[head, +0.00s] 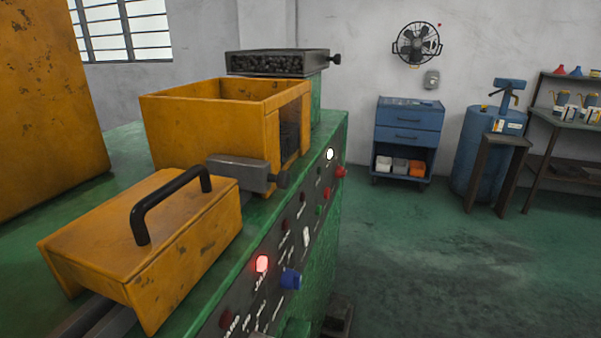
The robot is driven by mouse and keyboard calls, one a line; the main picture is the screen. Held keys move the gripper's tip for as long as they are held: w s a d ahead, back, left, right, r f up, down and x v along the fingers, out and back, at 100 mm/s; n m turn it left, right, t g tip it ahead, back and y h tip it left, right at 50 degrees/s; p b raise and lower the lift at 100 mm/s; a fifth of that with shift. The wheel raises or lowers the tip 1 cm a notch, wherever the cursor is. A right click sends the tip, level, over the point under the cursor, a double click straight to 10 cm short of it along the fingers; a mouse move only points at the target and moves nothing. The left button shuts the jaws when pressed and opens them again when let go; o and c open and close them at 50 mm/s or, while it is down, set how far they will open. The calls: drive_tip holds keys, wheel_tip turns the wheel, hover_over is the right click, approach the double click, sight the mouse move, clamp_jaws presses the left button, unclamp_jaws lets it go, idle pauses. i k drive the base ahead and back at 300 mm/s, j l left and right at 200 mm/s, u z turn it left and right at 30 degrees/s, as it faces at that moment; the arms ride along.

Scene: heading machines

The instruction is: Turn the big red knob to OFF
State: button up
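The green machine (320,250) stands at the left and centre, with a dark control panel (270,240) along its side, seen at a steep angle. A red knob or button (340,172) sticks out near the panel's far end. It is small in view, and I cannot read its setting or an OFF mark. Nearer on the panel a red lamp (261,263) glows and a blue knob (291,279) sticks out. A white lamp (330,154) is lit near the far end. My gripper is not in view.
A yellow cover with a black handle (172,200) and an open yellow box (205,125) sit on the machine. Green floor (450,265) to the right is clear. A blue cabinet (408,128), blue drum (480,150) and workbench (575,125) stand by the far wall.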

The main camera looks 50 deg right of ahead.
sight(340, 173)
drive_tip(key=i+l+u, duration=0.2)
drive_tip(key=l, duration=0.65)
drive_tip(key=i+l+u, duration=0.1)
drive_tip(key=l+u, duration=0.15)
drive_tip(key=l, duration=0.6)
drive_tip(key=l+u, duration=0.2)
drive_tip(key=l, duration=0.65)
